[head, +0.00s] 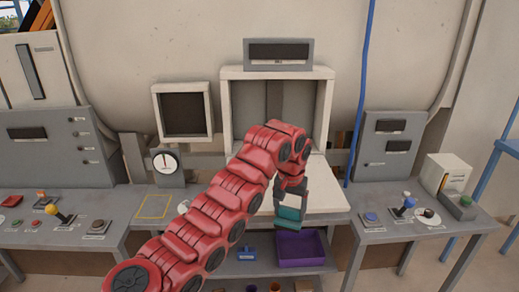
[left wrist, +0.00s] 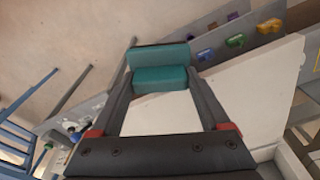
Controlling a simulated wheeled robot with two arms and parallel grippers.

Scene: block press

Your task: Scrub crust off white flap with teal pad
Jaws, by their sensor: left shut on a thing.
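My left gripper (head: 290,206) is shut on the teal pad (head: 288,216), which hangs from its fingertips near the front of the white flap (head: 325,192). In the left wrist view the teal pad (left wrist: 160,78) sits between the fingertips, with the white flap (left wrist: 160,115) behind it and to the right. The flap lies lowered in front of the press opening. My red arm hides its left part. I cannot tell whether the pad touches the flap, and I can make out no crust. My right gripper is not in view.
A purple bin (head: 302,262) and a blue-handled item (head: 247,253) are on the shelf below. A dial gauge (head: 165,163) and a yellow-outlined square (head: 154,206) are left of the flap. A control panel with levers (head: 405,205) is at right. A blue cable (head: 360,100) hangs beside the press.

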